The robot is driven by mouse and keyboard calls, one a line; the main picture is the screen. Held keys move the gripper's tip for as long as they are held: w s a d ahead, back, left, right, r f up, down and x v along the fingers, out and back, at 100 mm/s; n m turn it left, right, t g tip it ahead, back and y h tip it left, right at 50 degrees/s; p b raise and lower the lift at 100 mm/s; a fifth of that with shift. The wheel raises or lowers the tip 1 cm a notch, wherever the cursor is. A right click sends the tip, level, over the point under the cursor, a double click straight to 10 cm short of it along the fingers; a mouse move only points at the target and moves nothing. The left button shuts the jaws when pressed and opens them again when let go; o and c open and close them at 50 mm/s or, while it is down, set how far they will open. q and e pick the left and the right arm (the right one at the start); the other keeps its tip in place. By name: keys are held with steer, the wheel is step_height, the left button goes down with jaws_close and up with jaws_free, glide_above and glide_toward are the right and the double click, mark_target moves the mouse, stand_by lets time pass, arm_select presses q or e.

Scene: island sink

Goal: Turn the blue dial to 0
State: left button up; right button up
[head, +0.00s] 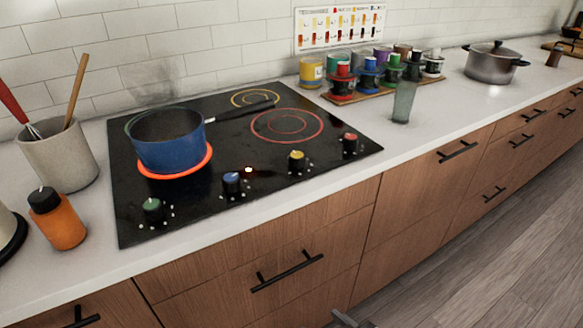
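The blue dial (232,181) stands near the front edge of the black cooktop (205,215), between the green dial and the yellow dial. Small white marks surround it, and a bright red light shows at its upper right. I cannot read its setting. A blue pot (170,147) sits on the front left burner, whose ring (176,173) glows orange-red. A small grey metal piece, seemingly the tip of my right gripper (349,321), shows at the bottom edge, well below and apart from the dial. Its opening cannot be judged. My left gripper is not in view.
A green dial (153,209), yellow dial (296,159) and red dial (350,142) share the cooktop. The pot's dark handle (240,110) points right. An orange shaker (58,219) and utensil crock (61,155) stand left; a glass (403,102) stands right. Drawer handles (287,271) protrude below the counter.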

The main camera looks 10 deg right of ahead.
steer(key=w+a+r+n+t+y, duration=0.2)
steer(key=w+a+r+n+y, duration=0.2)
steer(key=r, duration=0.4)
steer(key=w+a+r+n+t+y, duration=0.2)
steer(key=w+a+r+n+y, duration=0.25)
steer(key=r, duration=0.45)
steer(key=w+a+r+n+t+y, duration=0.1)
steer(key=w+a+r+n+y, duration=0.3)
steer(key=r, duration=0.4)
steer(key=s+a+r+n+g+y, duration=0.25)
steer(key=a+r+n+g, duration=0.2)
steer(key=n+g, duration=0.55)
steer(key=s+a+r+n+g+y, duration=0.25)
steer(key=s+a+n+g, duration=0.2)
steer(key=n+g, duration=0.55)
steer(key=n+t+h, duration=0.6)
steer(key=t+h, duration=0.1)
steer(key=h, duration=1.2)
glide_toward(231, 177)
steer(key=p+x, duration=0.2)
steer(key=x, duration=0.6)
steer(key=shift+a+f, duration=0.15)
steer(key=shift+f, duration=0.25)
